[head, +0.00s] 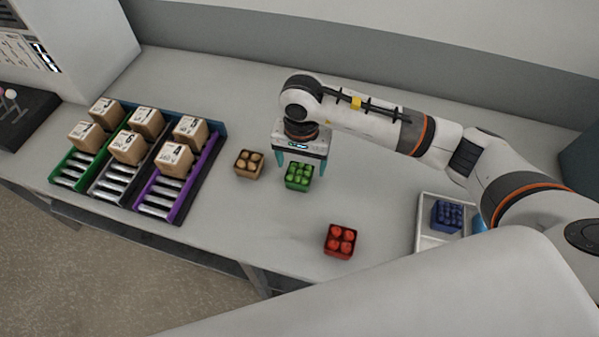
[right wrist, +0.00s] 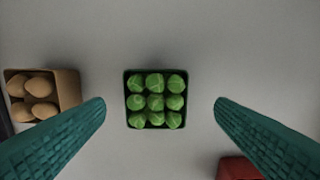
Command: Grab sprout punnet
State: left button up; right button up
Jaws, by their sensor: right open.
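The sprout punnet (head: 298,177) is a small dark green tray filled with round green sprouts, standing on the table. It also shows in the right wrist view (right wrist: 156,99), centred between my fingers. My right gripper (head: 302,168) is open above the punnet, with one teal finger on each side. In the right wrist view my right gripper (right wrist: 160,108) has clear gaps between both fingers and the punnet. My left gripper is not in view.
A brown punnet (head: 248,163) stands close left of the sprouts. A red punnet (head: 340,241) is at front right. A blue punnet (head: 447,215) sits in a white tray (head: 428,244). Boxes (head: 127,147) rest on roller lanes at left.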

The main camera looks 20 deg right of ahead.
aim_at(300, 171)
jog(key=f+p, duration=0.1)
jog(key=f, duration=0.2)
jog(key=shift+a+f+p, duration=0.2)
jog(key=shift+f+p, duration=0.1)
jog(key=shift+p, duration=0.1)
jog(key=shift+f, duration=0.5)
jog(key=c, duration=1.1)
jog(key=shift+o, duration=0.2)
jog(key=shift+w, duration=0.1)
jog(key=shift+r, duration=0.15)
